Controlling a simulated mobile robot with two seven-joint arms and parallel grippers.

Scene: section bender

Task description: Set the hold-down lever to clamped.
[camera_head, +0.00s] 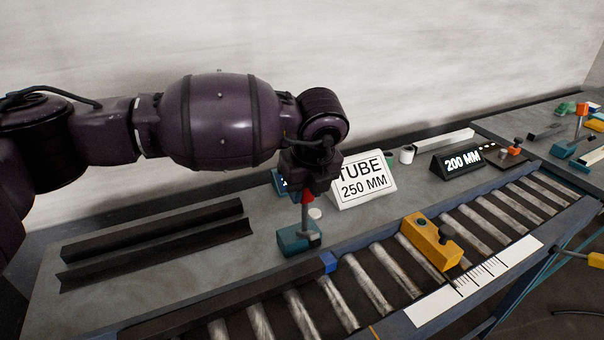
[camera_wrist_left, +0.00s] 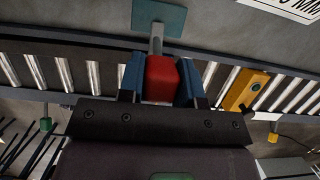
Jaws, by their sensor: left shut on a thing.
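The hold-down lever has a teal base block (camera_head: 298,240), a grey stem (camera_head: 305,218) and a red knob (camera_head: 307,197). It stands on the grey bench behind the roller track, its stem close to upright in the head view. My left gripper (camera_head: 308,186) comes down from above and is shut on the red knob. In the left wrist view, the blue fingers lie on both sides of the red knob (camera_wrist_left: 161,78), and the grey stem and teal base (camera_wrist_left: 160,17) show beyond it. My right gripper is not in view.
Two dark angle bars (camera_head: 155,240) lie on the bench to the left. A "TUBE 250 MM" sign (camera_head: 362,182) and a "200 MM" display (camera_head: 462,161) stand behind. A yellow stop block (camera_head: 431,241) sits on the roller track, beside a white scale (camera_head: 475,281).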

